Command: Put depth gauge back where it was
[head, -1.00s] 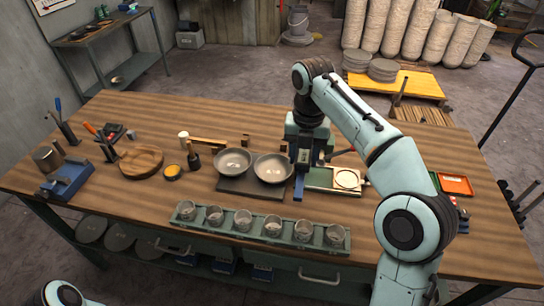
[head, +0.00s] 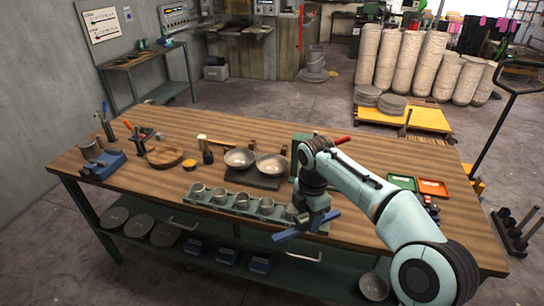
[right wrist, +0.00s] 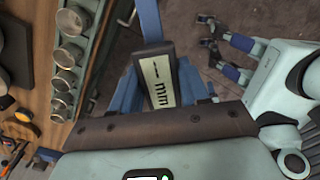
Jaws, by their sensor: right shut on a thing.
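My right gripper (head: 312,222) is shut on the depth gauge (head: 288,235), a blue bar held slanting above the front edge of the bench near the cup rack. In the right wrist view the gauge's dark slider with a pale "mm" label (right wrist: 160,80) sits between the blue fingers, and its blue bar points away from the wrist. My left gripper (right wrist: 222,45) shows in the right wrist view, apart from the bench, with its fingers spread and empty. The pale tray seen earlier right of the bowls is hidden behind my right arm.
The green rack of metal cups (head: 240,203) lies along the front edge. Green (head: 401,182) and orange (head: 433,188) trays stand at the right. The left front benchtop is clear.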

